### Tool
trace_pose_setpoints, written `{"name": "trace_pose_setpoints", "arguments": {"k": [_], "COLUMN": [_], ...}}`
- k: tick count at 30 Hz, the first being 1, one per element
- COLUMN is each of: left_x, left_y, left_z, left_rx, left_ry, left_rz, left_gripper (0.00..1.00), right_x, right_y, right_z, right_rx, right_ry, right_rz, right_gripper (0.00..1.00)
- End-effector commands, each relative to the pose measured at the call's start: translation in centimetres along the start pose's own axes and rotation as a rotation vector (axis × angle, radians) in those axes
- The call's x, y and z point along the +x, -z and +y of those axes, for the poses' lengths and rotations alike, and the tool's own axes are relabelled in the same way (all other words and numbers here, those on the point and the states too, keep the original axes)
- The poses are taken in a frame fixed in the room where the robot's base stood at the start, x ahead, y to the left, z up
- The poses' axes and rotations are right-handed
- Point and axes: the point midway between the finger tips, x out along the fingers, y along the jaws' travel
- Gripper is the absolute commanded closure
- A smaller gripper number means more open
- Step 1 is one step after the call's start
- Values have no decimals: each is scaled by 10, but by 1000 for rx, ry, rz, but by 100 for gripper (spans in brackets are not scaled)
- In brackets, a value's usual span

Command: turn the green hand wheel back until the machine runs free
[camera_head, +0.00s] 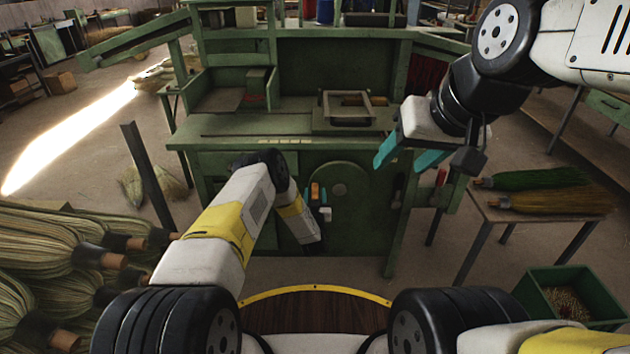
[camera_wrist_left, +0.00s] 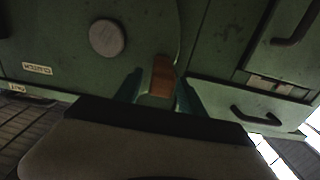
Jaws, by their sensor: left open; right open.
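The green hand wheel (camera_head: 352,205) is a flat disc on the front of the green machine, with a round grey hub (camera_wrist_left: 107,38) in the left wrist view. Its orange-brown handle (camera_head: 315,188) is left of the hub in the head view. My left gripper (camera_wrist_left: 160,94) is open, with its teal fingers on either side of the handle (camera_wrist_left: 163,74); contact cannot be told. In the head view my left forearm and wrist partly cover the wheel's left side. My right gripper (camera_head: 408,154) is open and empty, raised in front of the machine's right side.
The green machine (camera_head: 290,148) carries a small frame (camera_head: 347,108) on its top. Broom bundles (camera_head: 45,245) lie at the left. A side table (camera_head: 490,211) with brooms and a green crate (camera_head: 575,283) stand at the right. Floor shows between machine and crate.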

Motion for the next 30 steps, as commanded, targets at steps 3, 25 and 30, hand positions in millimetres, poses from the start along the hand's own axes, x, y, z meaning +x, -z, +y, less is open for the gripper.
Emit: {"name": "trace_pose_setpoints", "arguments": {"k": [3,25,30], "left_x": [3,3,3], "left_y": [0,0,0], "left_z": [0,0,0], "left_rx": [0,0,0], "left_ry": [0,0,0], "left_rz": [1,0,-1], "left_gripper": [53,100,100], "right_x": [0,0,0], "right_y": [0,0,0], "right_z": [0,0,0], "right_rx": [0,0,0], "right_ry": [0,0,0], "right_rz": [0,0,0], "right_gripper": [44,44,44]}}
